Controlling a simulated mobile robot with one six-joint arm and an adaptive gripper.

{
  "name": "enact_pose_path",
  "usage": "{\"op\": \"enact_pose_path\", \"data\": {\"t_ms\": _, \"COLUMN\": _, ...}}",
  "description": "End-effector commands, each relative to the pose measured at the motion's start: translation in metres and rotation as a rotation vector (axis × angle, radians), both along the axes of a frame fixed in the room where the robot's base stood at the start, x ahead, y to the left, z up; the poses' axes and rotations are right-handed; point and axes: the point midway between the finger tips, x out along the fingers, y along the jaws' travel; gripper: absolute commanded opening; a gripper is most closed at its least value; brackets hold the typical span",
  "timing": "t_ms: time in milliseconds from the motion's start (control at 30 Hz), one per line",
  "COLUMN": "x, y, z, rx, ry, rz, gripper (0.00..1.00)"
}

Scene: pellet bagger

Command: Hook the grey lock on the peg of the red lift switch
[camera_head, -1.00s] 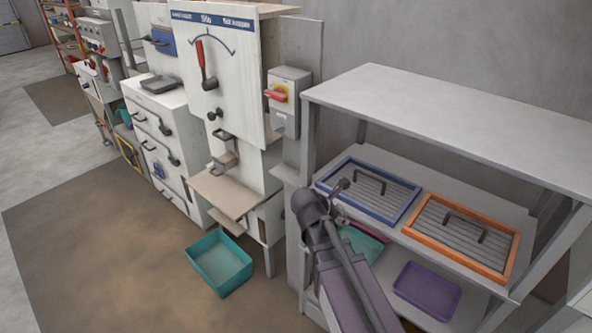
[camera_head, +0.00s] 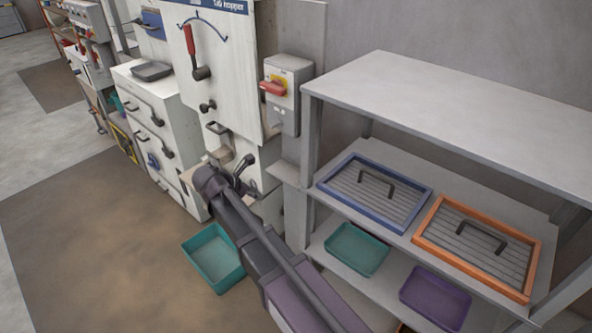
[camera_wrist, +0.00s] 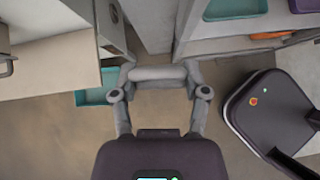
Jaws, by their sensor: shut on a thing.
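The red lift switch (camera_head: 273,88) is a red handle on a yellow plate. Its grey box is on the post right of the white cabinet in the head view. I cannot make out its peg. My gripper (camera_head: 244,166) is below and left of the switch, apart from it, in front of the cabinet's lower part. In the wrist view my gripper (camera_wrist: 158,74) is shut on a light grey piece, the grey lock (camera_wrist: 160,73), which lies crosswise between the fingertips. The lock cannot be told apart in the head view. The switch does not show in the wrist view.
A grey shelf rack (camera_head: 440,100) stands at right, holding a blue-framed tray (camera_head: 327,186) and an orange-framed tray (camera_head: 530,268). A teal bin (camera_head: 214,262) is on the floor below my arm. A red lever (camera_head: 190,40) is on the cabinet front. Open floor lies at left.

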Motion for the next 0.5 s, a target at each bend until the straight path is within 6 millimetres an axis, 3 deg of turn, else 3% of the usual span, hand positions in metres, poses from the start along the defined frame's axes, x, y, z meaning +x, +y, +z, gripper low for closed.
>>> {"op": "enact_pose_path", "data": {"t_ms": 167, "x": -0.0018, "y": 0.0143, "z": -0.0004, "rx": -0.001, "ry": -0.002, "rz": 0.005, "gripper": 0.11}}
{"op": "enact_pose_path", "data": {"t_ms": 500, "x": -0.0001, "y": 0.0107, "z": -0.0004, "rx": -0.001, "ry": -0.001, "rz": -0.001, "gripper": 0.11}}
